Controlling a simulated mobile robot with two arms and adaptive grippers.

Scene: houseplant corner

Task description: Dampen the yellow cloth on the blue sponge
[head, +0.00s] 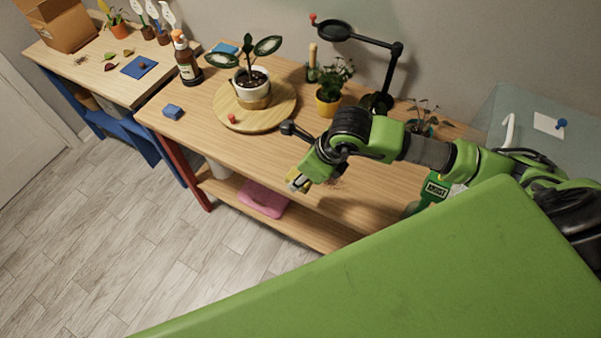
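The blue sponge (173,111) is a small blue block near the left end of the wooden table. My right gripper (298,182) is near the table's front edge, well to the right of the sponge and apart from it. A small patch of the yellow cloth (304,187) shows at its fingertips, and the gripper looks shut on it. Most of the cloth is hidden by the gripper. My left gripper is not in view.
A potted plant (252,84) stands on a round wooden board (284,107) with a small red ball (231,117). The table between sponge and gripper is mostly clear.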

